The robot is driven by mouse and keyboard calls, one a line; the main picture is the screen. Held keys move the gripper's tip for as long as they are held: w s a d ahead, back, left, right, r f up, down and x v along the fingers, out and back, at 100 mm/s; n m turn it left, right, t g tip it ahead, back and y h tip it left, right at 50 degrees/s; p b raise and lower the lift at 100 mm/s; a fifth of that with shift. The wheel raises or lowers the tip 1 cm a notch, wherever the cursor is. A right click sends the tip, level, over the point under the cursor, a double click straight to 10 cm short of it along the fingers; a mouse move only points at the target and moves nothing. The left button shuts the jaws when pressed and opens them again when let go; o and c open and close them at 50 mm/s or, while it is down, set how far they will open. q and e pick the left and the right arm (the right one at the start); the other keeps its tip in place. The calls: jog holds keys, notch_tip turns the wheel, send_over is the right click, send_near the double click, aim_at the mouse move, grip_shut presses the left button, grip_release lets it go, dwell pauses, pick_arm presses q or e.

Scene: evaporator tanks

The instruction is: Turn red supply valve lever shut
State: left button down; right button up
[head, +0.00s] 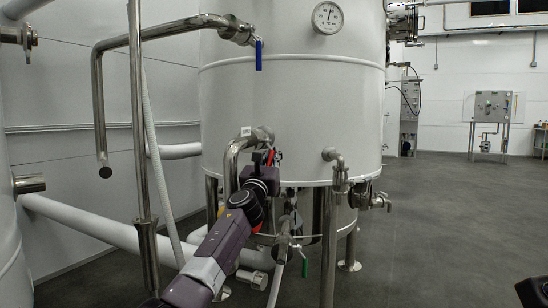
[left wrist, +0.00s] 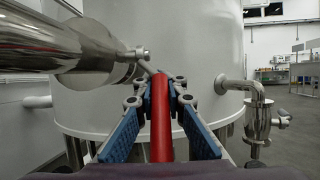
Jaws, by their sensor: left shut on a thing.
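The red valve lever (left wrist: 161,125) runs between the fingers of my left gripper (left wrist: 160,98) in the left wrist view and points toward the camera. The blue-padded fingers are shut on it from both sides. Its far end meets a metal valve and pipe (left wrist: 100,62) at the upper left, in front of the white tank. In the head view my left gripper (head: 268,163) is at the lower front of the tank, beside the bent steel pipe (head: 231,165). Only a little red (head: 271,156) shows there.
The white tank (head: 290,100) stands close behind the gripper. A blue-handled valve (head: 259,55) is higher up. A steel outlet (head: 335,165) juts out to the right, and a vertical steel pipe (head: 139,120) stands left. The floor (head: 450,220) at right is clear.

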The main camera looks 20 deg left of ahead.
aim_at(270, 160)
pick_arm(q)
jog(key=c, duration=2)
grip_release()
jog(key=shift+s+f, duration=0.1)
jog(key=shift+f, duration=0.15)
jog(key=shift+o, duration=0.2)
jog(key=shift+r, duration=0.1)
jog(key=shift+s+r, duration=0.1)
jog(key=shift+s+a, duration=0.15)
jog(key=shift+s, duration=0.3)
jog(key=shift+s+f, duration=0.15)
jog(key=shift+f, duration=0.2)
jog(key=shift+v, duration=1.05)
jog(key=s, duration=1.1)
jog(key=shift+s, duration=0.25)
